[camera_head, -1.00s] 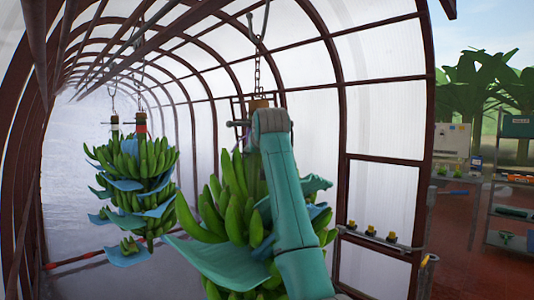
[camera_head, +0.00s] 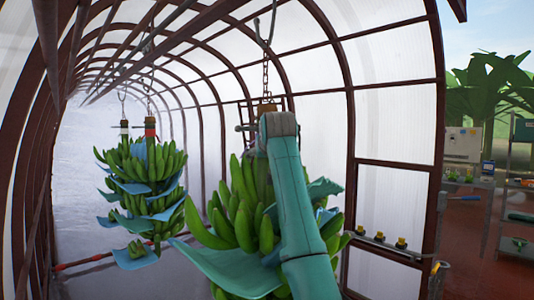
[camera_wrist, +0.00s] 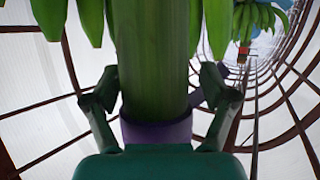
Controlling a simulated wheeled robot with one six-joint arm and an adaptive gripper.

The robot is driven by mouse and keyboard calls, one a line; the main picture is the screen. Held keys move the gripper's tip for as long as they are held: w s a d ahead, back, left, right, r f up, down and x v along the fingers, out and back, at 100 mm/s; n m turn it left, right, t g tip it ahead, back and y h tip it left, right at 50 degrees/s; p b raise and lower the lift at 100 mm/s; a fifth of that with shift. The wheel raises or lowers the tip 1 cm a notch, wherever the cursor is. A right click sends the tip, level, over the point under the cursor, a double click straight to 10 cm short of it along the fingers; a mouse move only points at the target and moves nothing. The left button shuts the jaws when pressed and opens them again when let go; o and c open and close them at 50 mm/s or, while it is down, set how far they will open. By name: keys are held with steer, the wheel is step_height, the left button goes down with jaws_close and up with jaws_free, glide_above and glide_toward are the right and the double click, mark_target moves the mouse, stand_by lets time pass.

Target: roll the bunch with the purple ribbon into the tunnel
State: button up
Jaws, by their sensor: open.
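The bunch with the purple ribbon is the near green banana bunch (camera_head: 238,215), hanging from a chain and hook in the middle of the head view, with blue sheets among its hands. My teal arm covers part of it. In the wrist view its thick green stem (camera_wrist: 153,60) stands between the two fingers, and the purple ribbon (camera_wrist: 155,132) wraps the stem close to my palm. My gripper (camera_wrist: 159,82) is open around the stem, with a gap visible at least on the left. The tunnel (camera_head: 340,60) is an arched, brown-ribbed frame with translucent panels, stretching away to the left.
Two more bunches hang deeper in the tunnel, one with a red band (camera_head: 150,131) and one with a white band (camera_head: 124,128). An overhead rail (camera_head: 150,45) runs along the tunnel. A ledge with yellow-topped items (camera_head: 380,238) lines the right wall. Shelves (camera_head: 515,190) stand outside right.

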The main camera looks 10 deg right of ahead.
steer(key=v, duration=1.1)
steer(key=shift+s, duration=0.25)
steer(key=shift+r, duration=0.15)
